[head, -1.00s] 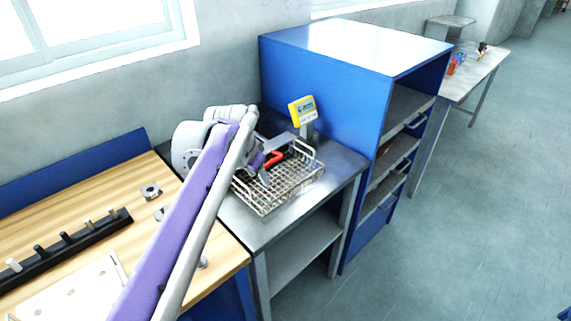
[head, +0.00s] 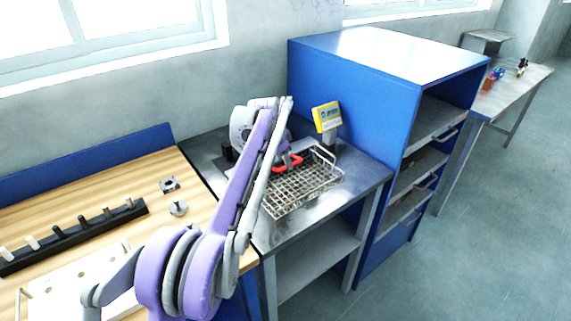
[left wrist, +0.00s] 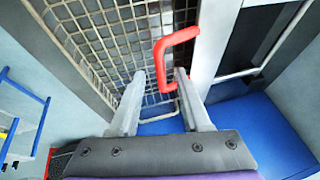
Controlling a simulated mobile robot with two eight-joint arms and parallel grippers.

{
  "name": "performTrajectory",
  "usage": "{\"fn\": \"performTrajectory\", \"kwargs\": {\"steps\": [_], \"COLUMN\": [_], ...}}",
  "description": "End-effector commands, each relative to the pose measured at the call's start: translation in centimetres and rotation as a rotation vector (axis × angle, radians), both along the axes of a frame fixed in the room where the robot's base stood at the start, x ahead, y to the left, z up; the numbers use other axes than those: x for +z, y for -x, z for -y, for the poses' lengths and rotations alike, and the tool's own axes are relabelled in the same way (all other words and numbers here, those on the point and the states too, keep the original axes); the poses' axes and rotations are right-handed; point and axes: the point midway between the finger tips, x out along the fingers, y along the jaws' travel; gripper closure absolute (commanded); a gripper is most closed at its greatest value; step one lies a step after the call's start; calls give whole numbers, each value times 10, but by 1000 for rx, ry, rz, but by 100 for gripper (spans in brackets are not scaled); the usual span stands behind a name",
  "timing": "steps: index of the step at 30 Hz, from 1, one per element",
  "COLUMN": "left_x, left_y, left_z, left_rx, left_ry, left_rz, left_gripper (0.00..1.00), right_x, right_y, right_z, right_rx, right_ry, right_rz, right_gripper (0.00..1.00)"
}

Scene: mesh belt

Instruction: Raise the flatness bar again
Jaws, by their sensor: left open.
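A red, bent handle-like piece (left wrist: 176,50) shows in the left wrist view, with one end reaching down between my fingers. It also shows in the head view as a red piece (head: 288,163) at the back left of the wire mesh basket (head: 318,190). I take it for the flatness bar's handle, but the bar itself is not clear. My left gripper (left wrist: 158,84) is open around the red piece's lower end; contact cannot be told. In the head view the left gripper (head: 283,156) is partly hidden by its own arm. My right gripper is not in view.
The basket sits on a steel table (head: 368,174). A yellow display unit (head: 326,116) stands behind it, and a blue cabinet (head: 360,85) rises to the right. A wooden bench (head: 95,215) with a black pin rack (head: 75,233) lies left. Floor on the right is clear.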

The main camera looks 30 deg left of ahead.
Motion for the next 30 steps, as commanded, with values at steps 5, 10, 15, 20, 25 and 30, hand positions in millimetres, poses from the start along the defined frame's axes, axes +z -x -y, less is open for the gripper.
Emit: {"fn": "performTrajectory", "kwargs": {"steps": [5,10,15,20,25,30], "left_x": [-17,-20,-20,-20,-20,-20], "left_y": [-8,-10,-10,-9,-9,-9], "left_z": [0,0,0,0,0,0], "left_rx": [0,0,0,0,0,0], "left_ry": [0,0,0,0,0,0], "left_rz": [0,0,0,0,0,0], "left_gripper": [53,53,53,80,100,100], "right_x": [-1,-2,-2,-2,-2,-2], "right_y": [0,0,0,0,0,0], "right_z": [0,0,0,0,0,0], "right_rx": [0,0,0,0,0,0], "right_ry": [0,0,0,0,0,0], "right_rz": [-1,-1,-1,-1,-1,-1], "right_gripper": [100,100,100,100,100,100]}}
